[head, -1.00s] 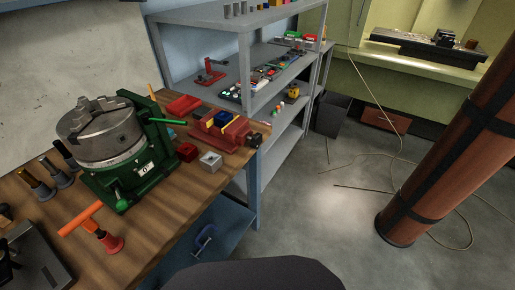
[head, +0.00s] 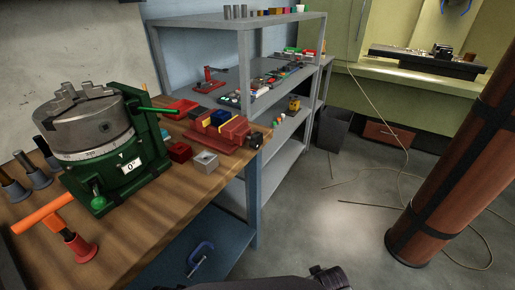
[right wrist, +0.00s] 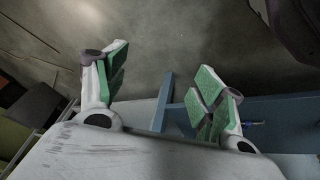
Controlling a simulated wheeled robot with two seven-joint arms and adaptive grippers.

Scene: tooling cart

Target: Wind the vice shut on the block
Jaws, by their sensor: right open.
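The red vice (head: 232,136) stands near the right end of the wooden bench top in the head view. The blue block (head: 221,116) sits between its two yellow-faced jaws; I cannot tell whether both jaws touch it. A dark round knob or handle hub (head: 255,140) is at the vice's right end, by the bench edge. My right gripper (right wrist: 160,75) is open and empty in the right wrist view, its green-padded fingers wide apart over the floor and a blue shelf. It is away from the vice. My left gripper is in neither view.
A green rotary table with a grey chuck (head: 85,122) stands left of the vice. A red block (head: 179,152) and a grey holed block (head: 205,161) lie in front of the vice. An orange-handled tool (head: 45,214) is front left. Grey shelving (head: 246,70) rises behind.

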